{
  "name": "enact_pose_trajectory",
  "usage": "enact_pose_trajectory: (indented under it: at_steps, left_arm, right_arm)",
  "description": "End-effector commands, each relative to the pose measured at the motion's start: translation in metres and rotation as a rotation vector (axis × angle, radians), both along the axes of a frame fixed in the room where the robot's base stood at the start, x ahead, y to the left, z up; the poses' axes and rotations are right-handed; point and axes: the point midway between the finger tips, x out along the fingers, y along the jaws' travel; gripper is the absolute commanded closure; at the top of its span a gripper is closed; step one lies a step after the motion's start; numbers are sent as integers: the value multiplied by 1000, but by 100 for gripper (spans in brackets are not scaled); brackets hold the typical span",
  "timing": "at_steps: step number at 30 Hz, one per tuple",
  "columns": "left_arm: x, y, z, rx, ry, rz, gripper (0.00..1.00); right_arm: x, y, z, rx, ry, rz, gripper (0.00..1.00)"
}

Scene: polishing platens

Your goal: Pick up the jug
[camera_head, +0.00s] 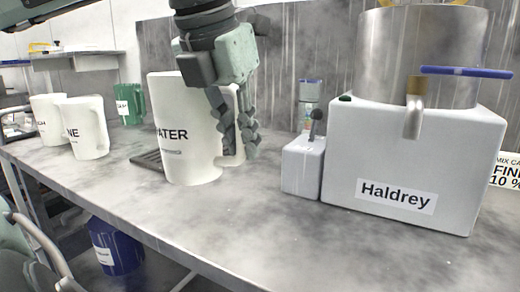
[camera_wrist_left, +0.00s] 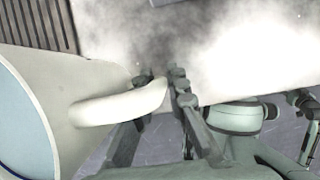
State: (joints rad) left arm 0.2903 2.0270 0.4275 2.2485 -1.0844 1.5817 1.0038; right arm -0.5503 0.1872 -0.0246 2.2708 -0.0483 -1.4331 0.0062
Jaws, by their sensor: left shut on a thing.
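The white jug marked "WATER" (camera_head: 172,135) stands upright near the middle of the grey bench, its handle on the right side. I cannot tell whether its base touches the bench. My left gripper (camera_head: 236,140) reaches down from above and is shut on the jug's handle, which is partly hidden behind the fingers. In the left wrist view the jug (camera_wrist_left: 90,75) fills the left side, and its curved handle (camera_wrist_left: 125,105) runs to the fingers of my left gripper (camera_wrist_left: 165,88).
The bench (camera_head: 245,220) is bare in front. Two white jugs (camera_head: 85,128) and a green jug (camera_head: 130,104) stand to the left. A dark slotted grate (camera_head: 147,160) lies beside the jug. A white machine labelled "Haldrey" (camera_head: 450,160) and a small white box (camera_head: 302,168) stand right.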

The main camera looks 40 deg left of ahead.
Motion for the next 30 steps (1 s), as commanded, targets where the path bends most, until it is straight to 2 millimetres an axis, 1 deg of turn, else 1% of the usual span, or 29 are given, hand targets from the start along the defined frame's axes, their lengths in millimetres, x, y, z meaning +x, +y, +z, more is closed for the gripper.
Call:
enact_pose_trajectory:
  at_steps: [1,3,12,18,30]
  left_arm:
    - [-2,3,5,0,-9,1,100]
    - [-6,7,9,1,-9,2,100]
    - [-20,19,19,2,-8,2,100]
    - [-26,24,24,1,-8,1,100]
    - [-31,28,27,2,-6,0,100]
  right_arm:
    - [0,0,1,-1,-2,0,60]
    - [1,0,4,-1,-5,-1,60]
    - [0,0,9,-4,-8,-2,60]
    - [1,0,15,-5,-16,-1,60]
    - [-3,-1,14,-8,-5,-4,60]
